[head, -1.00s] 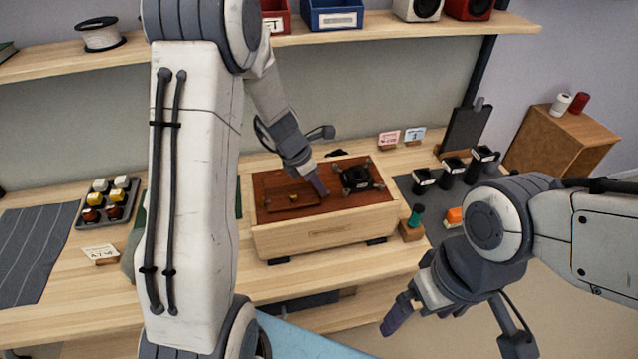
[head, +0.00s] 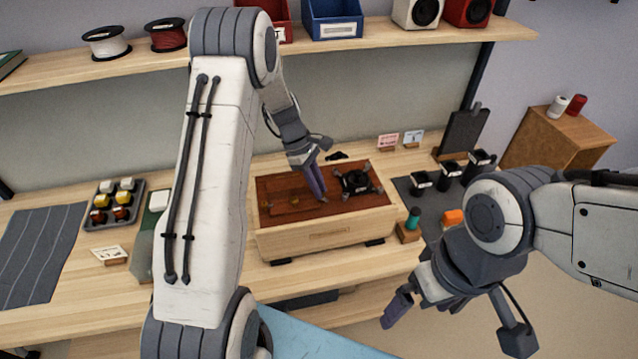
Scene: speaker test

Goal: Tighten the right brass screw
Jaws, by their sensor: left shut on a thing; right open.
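A light wooden cabinet (head: 330,236) with a red-brown top stands on the workbench. A small brass screw (head: 294,202) shows on the left part of the top. My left gripper (head: 321,198) points down at the top, right of that screw, with its fingers shut on what looks like the right brass screw, mostly hidden by the fingertips. A black round part with arms (head: 357,182) sits on the top just right of the fingers. My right gripper (head: 396,308) is open and empty, in front of the bench at the lower right.
A teal-handled tool (head: 413,218) stands in a wooden holder right of the cabinet. A tray of knobs (head: 113,204), a card (head: 109,253) and a striped cloth (head: 38,245) lie at left.

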